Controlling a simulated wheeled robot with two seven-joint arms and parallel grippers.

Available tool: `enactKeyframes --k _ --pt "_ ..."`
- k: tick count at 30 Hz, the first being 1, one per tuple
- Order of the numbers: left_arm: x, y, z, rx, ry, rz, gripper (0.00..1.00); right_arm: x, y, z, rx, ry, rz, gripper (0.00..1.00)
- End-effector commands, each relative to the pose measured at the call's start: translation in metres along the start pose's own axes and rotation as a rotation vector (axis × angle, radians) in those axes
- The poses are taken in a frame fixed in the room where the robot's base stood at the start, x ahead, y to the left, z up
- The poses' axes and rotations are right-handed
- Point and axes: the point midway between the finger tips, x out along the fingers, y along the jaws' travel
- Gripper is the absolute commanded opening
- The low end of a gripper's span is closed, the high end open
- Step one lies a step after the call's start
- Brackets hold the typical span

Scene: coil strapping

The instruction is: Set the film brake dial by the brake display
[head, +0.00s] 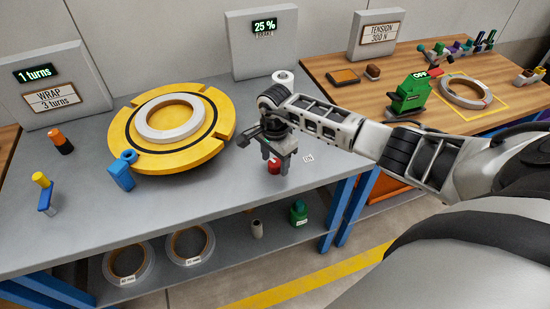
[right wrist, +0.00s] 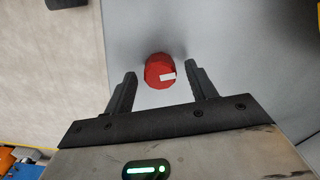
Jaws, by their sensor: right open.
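The brake display (head: 264,26) on the grey panel at the back reads 25 %. A red dial (head: 274,165) with a white mark stands on the grey bench near its front right. In the right wrist view the red dial (right wrist: 160,71) lies between and just beyond the fingertips, with a gap on each side. My right gripper (head: 276,153) is open above the dial, pointing down, and also shows in the right wrist view (right wrist: 160,82). My left gripper is not in view.
A yellow turntable (head: 217,105) carries a pale coil (head: 173,118) left of the gripper. A blue clamp (head: 121,172) stands at its front edge. A white roll (head: 283,77) is behind my right wrist. A wooden table (head: 335,66) is at the right.

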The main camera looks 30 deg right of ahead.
Motion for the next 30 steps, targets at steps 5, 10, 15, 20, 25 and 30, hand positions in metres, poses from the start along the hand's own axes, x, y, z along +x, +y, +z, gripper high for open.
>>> enactKeyframes --k 5,10,15,20,25,30 --pt "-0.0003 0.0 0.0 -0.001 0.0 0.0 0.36 0.0001 0.0 -0.0001 0.0 0.0 0.0 0.56" --pt "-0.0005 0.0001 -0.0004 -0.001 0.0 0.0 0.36 -0.0001 0.0 -0.0001 0.0 0.0 0.0 0.17" --pt "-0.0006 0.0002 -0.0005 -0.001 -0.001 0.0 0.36 -0.0003 0.0 -0.0002 0.001 0.0 0.0 0.12" --pt "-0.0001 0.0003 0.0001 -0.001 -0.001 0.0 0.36 -0.0002 0.0 -0.0004 0.021 0.001 0.001 0.12" --pt "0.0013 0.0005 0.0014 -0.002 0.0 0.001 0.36 -0.0002 -0.0002 -0.0014 0.09 0.003 0.0 0.12" --pt "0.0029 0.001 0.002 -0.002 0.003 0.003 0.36 0.0004 0.0002 -0.0014 0.209 0.003 0.001 0.12"
